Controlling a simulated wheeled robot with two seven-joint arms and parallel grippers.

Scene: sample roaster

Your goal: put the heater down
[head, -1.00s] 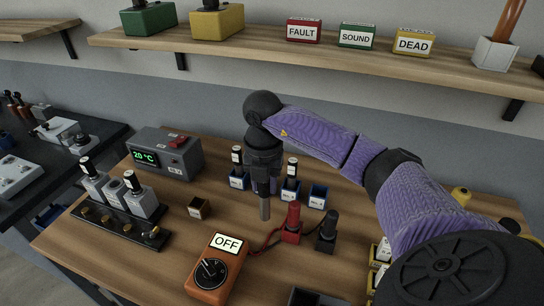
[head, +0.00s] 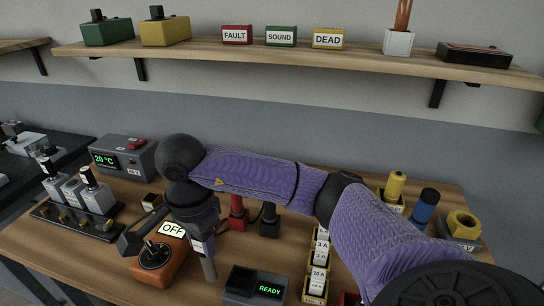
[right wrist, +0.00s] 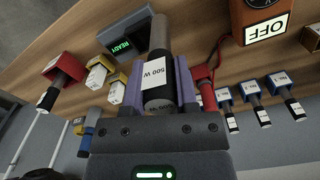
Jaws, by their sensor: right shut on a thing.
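My right gripper (head: 203,243) is shut on the heater, a black cylinder with a bare metal rod (head: 209,267). It points down beside the orange meter (head: 150,268), and whether the rod touches the bench I cannot tell. In the right wrist view the gripper (right wrist: 160,95) has a finger on each side of the heater, whose white label (right wrist: 156,68) reads 500 W. The rod sticks out beyond the fingertips, near a dark box (right wrist: 125,46) lit READY. My left gripper is not in view.
The READY box (head: 240,284) stands at the bench's front. Red (head: 237,213) and black (head: 269,218) posts stand behind the gripper. A yellow rack (head: 314,298) of labelled pieces is to the right. In the wrist view, blue holders (right wrist: 248,88) are at right.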

